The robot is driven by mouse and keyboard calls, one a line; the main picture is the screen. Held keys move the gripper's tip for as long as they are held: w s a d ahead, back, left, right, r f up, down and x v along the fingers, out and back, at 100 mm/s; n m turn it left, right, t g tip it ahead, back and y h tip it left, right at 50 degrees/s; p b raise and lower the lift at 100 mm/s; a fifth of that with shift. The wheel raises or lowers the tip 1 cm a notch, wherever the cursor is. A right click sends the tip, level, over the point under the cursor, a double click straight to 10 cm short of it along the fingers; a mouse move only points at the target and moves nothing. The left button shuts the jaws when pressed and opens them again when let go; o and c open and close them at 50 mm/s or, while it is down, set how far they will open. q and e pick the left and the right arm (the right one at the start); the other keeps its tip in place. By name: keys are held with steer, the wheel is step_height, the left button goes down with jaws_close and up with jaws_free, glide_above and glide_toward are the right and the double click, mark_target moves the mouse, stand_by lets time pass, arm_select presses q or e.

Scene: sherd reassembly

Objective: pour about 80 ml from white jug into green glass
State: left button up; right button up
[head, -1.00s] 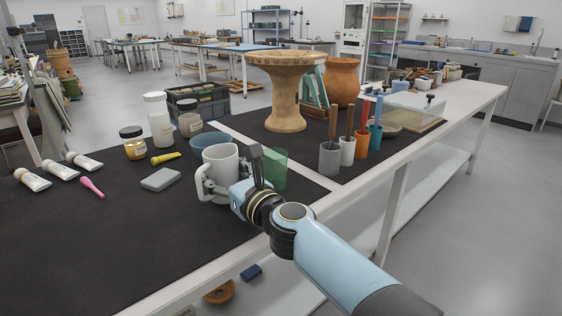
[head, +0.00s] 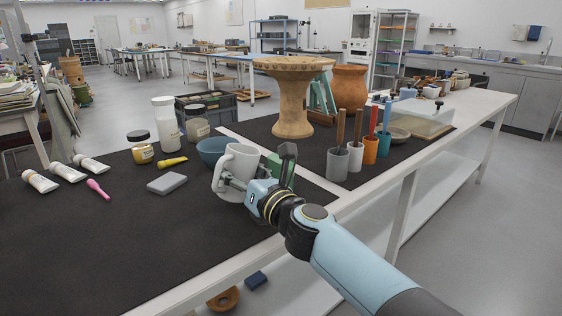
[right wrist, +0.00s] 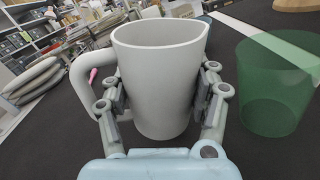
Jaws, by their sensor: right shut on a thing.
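The white jug (head: 241,163) is in my right gripper (head: 264,182), off the table or low over it; I cannot tell which. It leans slightly right, toward the green glass (head: 273,166). In the right wrist view, the jug (right wrist: 158,88) sits between the fingers, its handle at the left. The glass (right wrist: 272,90) stands close to the right of the jug, apart from it, and looks empty. In the head view my gripper partly hides the glass. The jug's contents are not visible. My left gripper is out of view.
A blue bowl (head: 213,150) is right behind the jug. Tool cups (head: 337,164) stand to the right, with a clay pedestal (head: 292,100) behind.

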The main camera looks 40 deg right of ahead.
mark_target(242, 147)
steer(key=r+m+p, duration=0.1)
steer(key=r+p, duration=0.1)
steer(key=d+r+m+p, duration=0.1)
steer(key=r+p, duration=0.1)
steer(key=r, duration=0.1)
steer(key=shift+d+r, duration=0.1)
steer(key=shift+r, duration=0.1)
steer(key=shift+s+d+r+m+t+p, duration=0.1)
steer(key=shift+d+r+m+t+p, duration=0.2)
steer(key=shift+d+r+m, duration=0.55)
steer(key=shift+a+f+m+b, duration=0.2)
steer(key=shift+f+m+b, duration=0.25)
steer(key=shift+f+b, duration=0.2)
steer(key=shift+m, duration=0.3)
steer(key=shift+m+h+b, duration=0.3)
steer(key=shift+m+b, duration=0.05)
steer(key=shift+m, duration=0.05)
steer(key=shift+r, duration=0.25)
steer(key=shift+r+m, duration=0.15)
steer(key=shift+m, duration=0.25)
steer(key=shift+r+m, duration=0.15)
steer(key=shift+m, duration=0.35)
steer(key=shift+f+m+h+b, duration=0.3)
steer(key=shift+m+b, duration=0.4)
steer(key=shift+m, duration=0.2)
